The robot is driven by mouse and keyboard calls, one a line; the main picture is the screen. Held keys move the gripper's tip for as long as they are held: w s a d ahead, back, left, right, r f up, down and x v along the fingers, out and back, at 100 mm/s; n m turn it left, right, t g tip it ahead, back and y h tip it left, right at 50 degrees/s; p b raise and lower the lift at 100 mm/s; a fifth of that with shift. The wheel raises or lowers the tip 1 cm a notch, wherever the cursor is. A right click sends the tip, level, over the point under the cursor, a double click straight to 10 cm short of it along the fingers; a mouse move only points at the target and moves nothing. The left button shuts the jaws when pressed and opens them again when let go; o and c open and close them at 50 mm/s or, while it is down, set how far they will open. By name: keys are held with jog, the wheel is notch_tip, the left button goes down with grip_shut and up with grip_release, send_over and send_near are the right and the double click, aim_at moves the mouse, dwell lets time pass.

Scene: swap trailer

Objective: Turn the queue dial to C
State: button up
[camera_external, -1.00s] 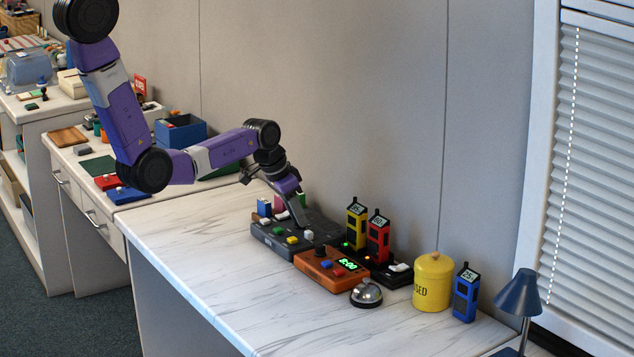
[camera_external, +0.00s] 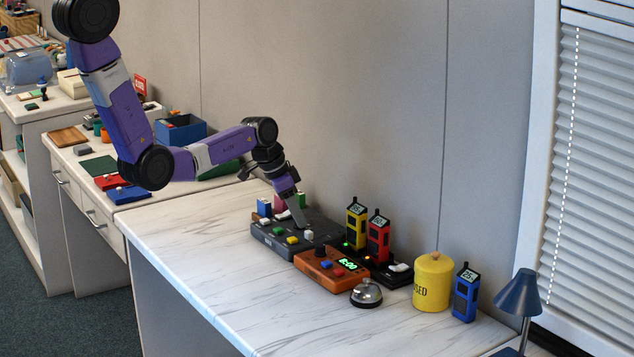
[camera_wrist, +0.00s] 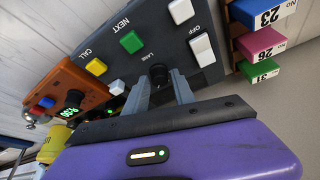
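A dark grey panel (camera_external: 270,236) lies on the counter, with a yellow CALL button (camera_wrist: 96,67), a green NEXT button (camera_wrist: 131,42) and a black round dial (camera_wrist: 159,72). The small label by the dial seems to read LANE. Letter marks and the dial's pointer cannot be made out. My gripper (camera_wrist: 161,84) points at the dial, with one finger on each side. The fingers stand apart, and gaps seem to show between them and the dial; contact cannot be told. In the external view my gripper (camera_external: 299,218) is low over the panel and hides the dial.
White switches (camera_wrist: 202,49) sit on the panel near the dial. An orange clock box (camera_external: 325,272) and a bell (camera_external: 366,293) stand beside it. Yellow and red handsets (camera_external: 378,238) stand in a black charger. Numbered blocks (camera_wrist: 262,42) adjoin the panel. The counter's front is clear.

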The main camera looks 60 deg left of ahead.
jog(key=shift+o, duration=1)
jog(key=shift+r, duration=0.1)
jog(key=v, duration=0.7)
jog(key=shift+r+b, duration=0.25)
jog(key=shift+b, duration=0.2)
jog(key=shift+s+a, duration=0.1)
jog(key=shift+s, duration=0.05)
jog(key=w+a+r+n+t+y, duration=0.1)
jog(key=w+a+r+n+t, duration=0.1)
jog(key=w+r+t, duration=0.3)
jog(key=s+r+n+t+y+b, duration=0.1)
jog(key=s+r+n+t+y, duration=0.1)
jog(key=s+r+t, duration=0.15)
jog(key=s+d+r+b, duration=0.1)
jog(key=s+d, duration=0.2)
jog(key=s, duration=0.9)
jog(key=s+d+r+t+h+b, duration=0.1)
jog(key=s+d+b, duration=0.1)
jog(key=s, duration=1.1)
jog(key=s+d+t+b, duration=0.1)
jog(key=s+d, duration=0.3)
jog(key=s, duration=0.8)
jog(key=shift+s+d+r+h+b, duration=0.3)
jog(key=shift+d+r+b, duration=0.1)
jog(key=shift+b, duration=0.35)
